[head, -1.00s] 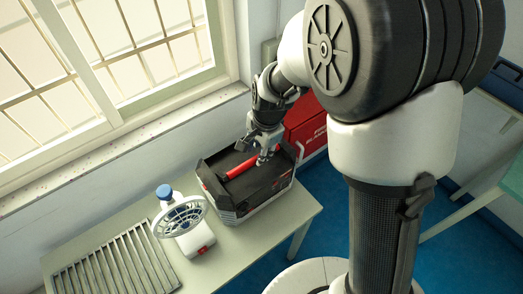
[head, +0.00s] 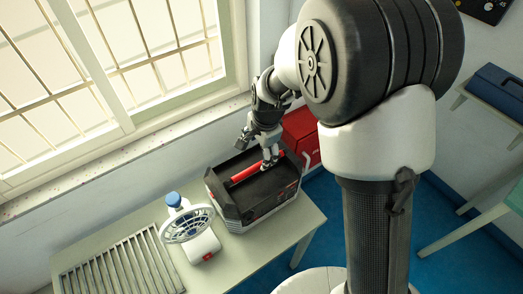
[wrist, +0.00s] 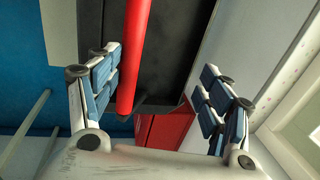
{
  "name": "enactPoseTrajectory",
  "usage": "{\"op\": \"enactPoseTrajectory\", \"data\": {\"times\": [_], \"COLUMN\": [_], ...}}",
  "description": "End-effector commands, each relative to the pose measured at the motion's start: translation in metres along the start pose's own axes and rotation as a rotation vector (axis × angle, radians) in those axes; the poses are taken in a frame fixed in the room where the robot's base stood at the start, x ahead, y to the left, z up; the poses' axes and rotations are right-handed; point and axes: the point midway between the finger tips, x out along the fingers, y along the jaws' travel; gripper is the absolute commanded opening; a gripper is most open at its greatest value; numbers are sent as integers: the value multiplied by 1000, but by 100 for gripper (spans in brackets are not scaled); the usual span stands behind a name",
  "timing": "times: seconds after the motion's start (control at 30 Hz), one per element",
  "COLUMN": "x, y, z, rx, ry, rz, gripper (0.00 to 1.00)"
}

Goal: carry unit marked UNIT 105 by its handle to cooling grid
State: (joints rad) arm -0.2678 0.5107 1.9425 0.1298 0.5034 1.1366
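A dark grey and black case-like unit (head: 230,212) with a red bar handle (head: 245,174) stands on the table below the window. I cannot read a number on it. My gripper (head: 256,158) is over the handle end of the unit, fingers spread. In the wrist view, the red handle (wrist: 134,50) runs between the open fingers of my gripper (wrist: 165,85), closer to the left finger, not clamped. The cooling grid (head: 120,265), a slatted metal rack, lies at the left of the same table, with nothing on it.
A white fan (head: 187,224) with a blue knob stands between the grid and the unit. A red box (head: 301,135) is behind the unit to the right. The window wall (head: 130,170) borders the table's back. Blue floor (head: 325,215) shows at right.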

Motion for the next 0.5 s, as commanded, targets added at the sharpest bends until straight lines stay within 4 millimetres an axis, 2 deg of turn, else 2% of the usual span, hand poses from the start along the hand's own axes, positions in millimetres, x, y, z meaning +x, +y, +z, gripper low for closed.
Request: {"op": "enactPoseTrajectory", "data": {"times": [0.07, 0.1, 0.4, 0.5], "x": [1, 1, 0, 0], "y": [-1, 0, 1, 1], "z": [0, 0, 0, 0], "rx": [0, 0, 0, 0], "ry": [1, 1, 0, 0], "rz": [-2, -2, 0, 1], "gripper": [69, 74, 94, 97]}}
